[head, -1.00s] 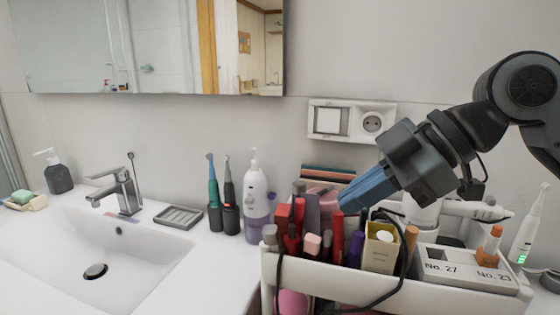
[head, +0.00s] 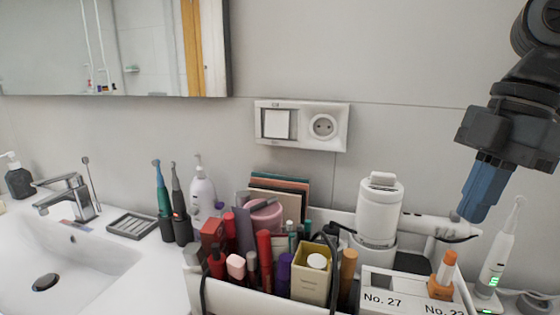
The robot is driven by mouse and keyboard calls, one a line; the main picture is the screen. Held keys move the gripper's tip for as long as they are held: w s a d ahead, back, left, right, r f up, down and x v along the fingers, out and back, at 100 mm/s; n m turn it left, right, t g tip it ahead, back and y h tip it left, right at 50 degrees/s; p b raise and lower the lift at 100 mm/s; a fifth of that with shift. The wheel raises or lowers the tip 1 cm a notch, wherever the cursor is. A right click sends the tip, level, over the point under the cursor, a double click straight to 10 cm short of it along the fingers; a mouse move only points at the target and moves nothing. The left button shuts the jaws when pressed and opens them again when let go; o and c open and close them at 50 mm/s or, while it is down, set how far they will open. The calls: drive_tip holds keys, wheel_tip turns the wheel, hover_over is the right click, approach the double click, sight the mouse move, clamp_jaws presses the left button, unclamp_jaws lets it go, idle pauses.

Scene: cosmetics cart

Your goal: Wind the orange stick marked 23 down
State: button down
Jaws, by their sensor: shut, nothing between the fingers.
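The orange stick (head: 448,266) stands upright at the right end of the cart, in an orange base. It sits behind a white label block (head: 393,303) reading No. 27 on the left, with a second number partly cut off on the right. The stick's orange tip rises above its base. My gripper (head: 471,214) is shut and empty. Its blue fingers point down, above and slightly right of the stick in the picture, apart from it.
A white electric toothbrush (head: 497,252) stands to the right. Lipsticks and a cream box (head: 312,280) crowd the cart's left. A cable (head: 333,265) loops over the cart.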

sight(446, 272)
wheel_tip(446, 272, down, 4)
drive_tip(key=b, duration=0.4)
drive_tip(key=shift+f, duration=1.2)
drive_tip(key=shift+s+a, duration=0.35)
drive_tip(key=shift+a, duration=0.15)
drive_tip(key=shift+s+d+r+p, duration=0.1)
drive_tip(key=shift+s+p, duration=0.15)
drive_tip(key=shift+p, duration=1.25)
drive_tip(key=shift+s+p, duration=0.3)
drive_tip(key=shift+p, duration=0.6)
drive_tip(key=shift+d, duration=0.1)
drive_tip(key=shift+d, duration=0.3)
drive_tip(key=shift+r, duration=0.1)
